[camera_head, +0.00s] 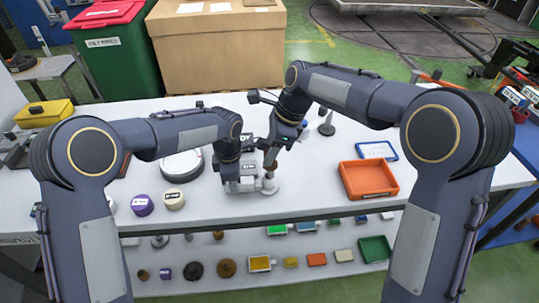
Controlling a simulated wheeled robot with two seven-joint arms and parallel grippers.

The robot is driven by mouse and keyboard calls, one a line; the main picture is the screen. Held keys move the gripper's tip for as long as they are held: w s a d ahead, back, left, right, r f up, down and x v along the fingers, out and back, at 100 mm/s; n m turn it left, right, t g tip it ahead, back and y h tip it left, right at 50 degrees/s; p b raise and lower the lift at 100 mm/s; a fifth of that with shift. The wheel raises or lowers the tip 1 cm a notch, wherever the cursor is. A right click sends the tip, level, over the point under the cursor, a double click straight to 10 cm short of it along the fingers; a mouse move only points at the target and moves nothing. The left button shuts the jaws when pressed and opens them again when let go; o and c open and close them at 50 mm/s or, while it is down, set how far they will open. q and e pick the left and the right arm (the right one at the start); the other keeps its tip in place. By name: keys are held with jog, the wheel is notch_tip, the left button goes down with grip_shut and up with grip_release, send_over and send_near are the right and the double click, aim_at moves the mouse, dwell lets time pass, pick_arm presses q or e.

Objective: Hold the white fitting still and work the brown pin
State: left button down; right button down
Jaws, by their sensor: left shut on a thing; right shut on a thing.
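The white fitting (269,187) stands on the white table near its front edge, at the middle of the camera_head view. It has a round base and an upright part. The brown pin (269,174) shows as a small dark brown piece at the top of the fitting. My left gripper (250,184) comes from the left, low over the table, and is shut on the fitting's side. My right gripper (270,165) points down from above and is shut on the pin. The fingers hide part of both; how deep the pin sits cannot be seen.
An orange tray (392,190) and a blue-framed panel (376,150) lie to the right. A purple round piece (142,205), a cream one (174,199) and a white round dish (181,168) lie left. Several small parts line a lower shelf (290,283). The table between fitting and orange tray is clear.

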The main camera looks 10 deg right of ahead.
pick_arm(q)
jog(key=shift+s+a+f, duration=0.25)
jog(key=shift+s+f, duration=0.15)
jog(key=shift+f, duration=0.35)
jog(key=c, duration=1.3)
grip_release()
jog(key=shift+d, duration=0.15)
jog(key=shift+c, duration=0.2)
jog(key=shift+o, duration=1.4)
jog(key=shift+s+d+r, duration=0.1)
jog(key=shift+d, duration=0.05)
jog(key=shift+d+r, duration=0.1)
jog(key=shift+w+a+r, duration=0.15)
jog(key=shift+r, duration=1.3)
jog(key=shift+w+a+r, duration=0.15)
jog(key=shift+r, duration=1.3)
jog(key=shift+w+a+r, duration=0.15)
jog(key=shift+r, duration=1.3)
